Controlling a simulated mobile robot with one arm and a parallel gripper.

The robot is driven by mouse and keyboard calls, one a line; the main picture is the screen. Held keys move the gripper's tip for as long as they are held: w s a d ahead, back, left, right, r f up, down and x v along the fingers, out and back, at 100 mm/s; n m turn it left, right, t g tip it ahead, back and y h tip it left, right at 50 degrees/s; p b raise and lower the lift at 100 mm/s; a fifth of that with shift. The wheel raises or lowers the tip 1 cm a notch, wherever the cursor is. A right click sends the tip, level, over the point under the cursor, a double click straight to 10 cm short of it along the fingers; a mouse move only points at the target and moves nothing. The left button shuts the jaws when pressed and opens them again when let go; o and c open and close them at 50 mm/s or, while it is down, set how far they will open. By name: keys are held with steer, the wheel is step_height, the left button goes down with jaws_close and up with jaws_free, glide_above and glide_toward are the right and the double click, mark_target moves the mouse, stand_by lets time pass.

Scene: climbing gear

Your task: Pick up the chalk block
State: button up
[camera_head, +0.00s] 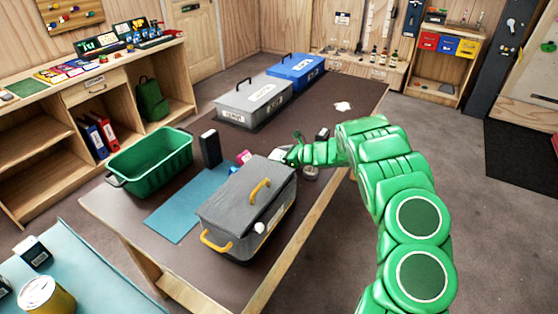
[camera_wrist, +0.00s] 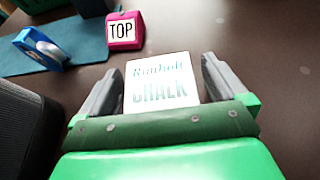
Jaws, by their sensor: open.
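The chalk block (camera_wrist: 160,83) is a white block with "CHALK" lettering, seen in the wrist view. It lies between the two fingers of my gripper (camera_wrist: 160,85), with the dark tabletop around it. The grey fingers stand apart on its left and right, with a narrow gap showing on each side. The near end of the block is hidden by the green gripper body. In the head view my gripper (camera_head: 294,152) is low over the table behind the grey toolbox, and the chalk block there is mostly hidden or too small to make out.
A grey lidded box (camera_head: 248,205) with yellow handles stands close to my gripper. A pink "TOP" block (camera_wrist: 123,30) and a blue-and-white item (camera_wrist: 40,48) lie near the blue mat (camera_head: 190,203). A green bin (camera_head: 150,160) and a black upright block (camera_head: 210,148) stand left.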

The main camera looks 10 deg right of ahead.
steer(key=shift+w+a+f, duration=0.2)
steer(key=shift+w+a, duration=0.2)
steer(key=shift+a, duration=0.05)
steer(key=c, duration=1.1)
steer(key=shift+o, duration=0.2)
steer(key=shift+r, duration=0.1)
